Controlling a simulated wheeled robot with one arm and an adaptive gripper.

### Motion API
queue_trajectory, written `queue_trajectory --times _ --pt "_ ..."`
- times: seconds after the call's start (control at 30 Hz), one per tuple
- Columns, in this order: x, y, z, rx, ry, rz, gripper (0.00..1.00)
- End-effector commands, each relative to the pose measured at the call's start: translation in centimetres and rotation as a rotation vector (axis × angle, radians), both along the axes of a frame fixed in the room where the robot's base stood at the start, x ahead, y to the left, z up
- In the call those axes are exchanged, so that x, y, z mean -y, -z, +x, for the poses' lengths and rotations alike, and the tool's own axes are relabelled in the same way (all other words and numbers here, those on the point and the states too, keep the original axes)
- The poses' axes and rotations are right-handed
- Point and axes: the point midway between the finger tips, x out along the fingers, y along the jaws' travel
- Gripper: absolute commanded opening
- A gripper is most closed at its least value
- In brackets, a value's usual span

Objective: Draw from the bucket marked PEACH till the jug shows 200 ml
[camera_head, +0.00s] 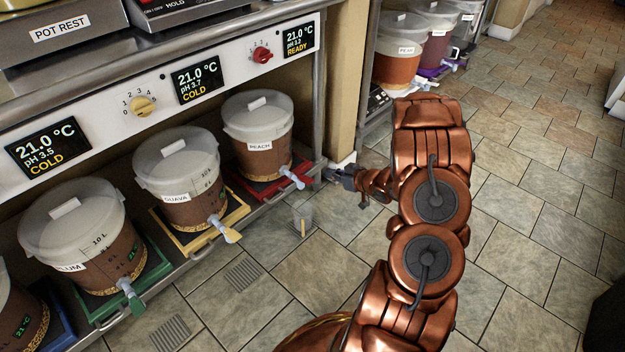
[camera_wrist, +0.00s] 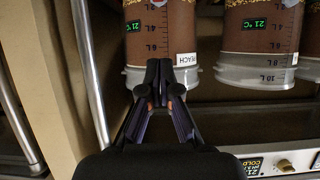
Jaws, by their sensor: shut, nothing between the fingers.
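The bucket marked PEACH (camera_head: 262,128) stands on a red stand (camera_head: 246,188) on the lower shelf, with a pale lid and brown contents. Its pale lilac tap (camera_head: 292,178) points out over the shelf edge. A small clear jug (camera_head: 302,217) is below the tap; its level and marks are too small to read. My gripper (camera_head: 329,174) is shut and empty, just right of the tap and apart from it. In the wrist view, which looks upside down, my gripper (camera_wrist: 159,70) is in front of the PEACH bucket (camera_wrist: 160,30).
Buckets marked GUAVA (camera_head: 185,180) and PLUM (camera_head: 88,240) stand left on the same shelf, each with its own tap. A metal rack post (camera_head: 316,90) is close to my gripper. More buckets stand on a rack behind, one labelled PEAR (camera_head: 398,65).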

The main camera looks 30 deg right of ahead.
Motion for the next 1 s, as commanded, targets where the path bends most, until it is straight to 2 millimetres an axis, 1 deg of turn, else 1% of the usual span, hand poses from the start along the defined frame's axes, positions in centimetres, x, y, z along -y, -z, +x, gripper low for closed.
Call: queue_trajectory --times 0.17,0.27,0.37,0.5,0.77,0.8,0.9,1.0 --pt "-0.1 0.3 0.4 -0.001 0.0 0.0 0.0" --pt "-0.4 0.8 1.3 -0.001 -0.001 -0.001 0.0" --pt "-0.7 1.5 2.6 -0.002 0.0 -0.001 0.0" --pt "-1.2 2.5 4.9 0.0 -0.003 -0.002 0.0" --pt "-2.1 4.4 8.9 -0.001 -0.002 -0.003 0.0" --pt "-2.1 4.8 9.1 -0.001 0.0 -0.003 0.0" --pt "-1.9 6.3 8.6 -0.003 0.002 -0.001 0.0" --pt "-1.9 7.3 8.4 -0.003 0.001 -0.002 0.0"
